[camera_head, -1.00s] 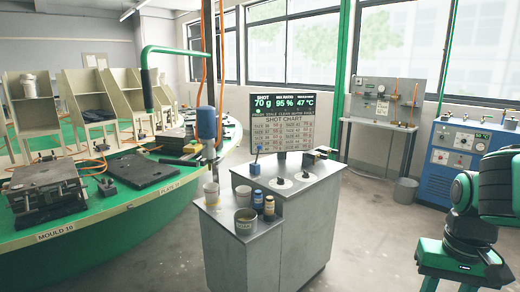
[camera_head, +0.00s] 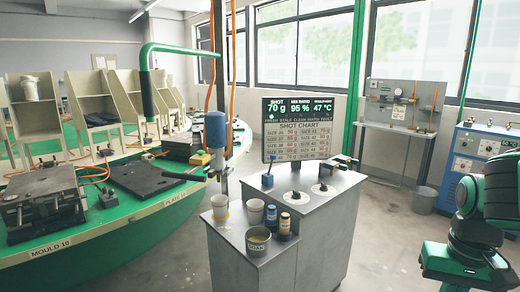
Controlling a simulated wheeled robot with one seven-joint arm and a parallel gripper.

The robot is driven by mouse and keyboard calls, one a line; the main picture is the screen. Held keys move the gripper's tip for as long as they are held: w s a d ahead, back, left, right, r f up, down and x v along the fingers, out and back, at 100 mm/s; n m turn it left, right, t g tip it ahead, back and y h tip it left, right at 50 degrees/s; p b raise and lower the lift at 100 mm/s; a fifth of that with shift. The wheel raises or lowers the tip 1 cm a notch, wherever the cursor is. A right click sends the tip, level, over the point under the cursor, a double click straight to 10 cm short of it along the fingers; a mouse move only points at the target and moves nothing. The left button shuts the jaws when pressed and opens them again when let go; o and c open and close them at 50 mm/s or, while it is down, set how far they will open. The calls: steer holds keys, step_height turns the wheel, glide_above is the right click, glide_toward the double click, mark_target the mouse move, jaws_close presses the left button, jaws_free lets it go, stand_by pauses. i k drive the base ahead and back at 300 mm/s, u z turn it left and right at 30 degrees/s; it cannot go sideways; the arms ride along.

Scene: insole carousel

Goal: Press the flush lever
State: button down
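A small blue-handled lever (camera_head: 267,180) stands upright on the top of the grey metal cabinet (camera_head: 290,255), left of the screen; I cannot tell whether it is the flush lever. A mixing head with a blue cylinder (camera_head: 215,130) hangs from a green swing arm (camera_head: 180,50) with a black grip, left of the cabinet. Two round dials (camera_head: 291,198) sit on the cabinet top. Part of my green and black arm shows at the right edge, well apart from the cabinet. My gripper is out of view.
A screen (camera_head: 302,128) stands behind the cabinet top. Cups (camera_head: 255,211), a tin (camera_head: 258,241) and bottles (camera_head: 285,226) crowd its lower front shelf. The green carousel (camera_head: 130,222) with moulds fills the left. Floor right of the cabinet is clear up to a bin (camera_head: 424,200).

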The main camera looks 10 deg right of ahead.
mark_target(273, 157)
steer(key=u, duration=0.15)
steer(key=i, duration=1.7)
steer(key=u, duration=0.15)
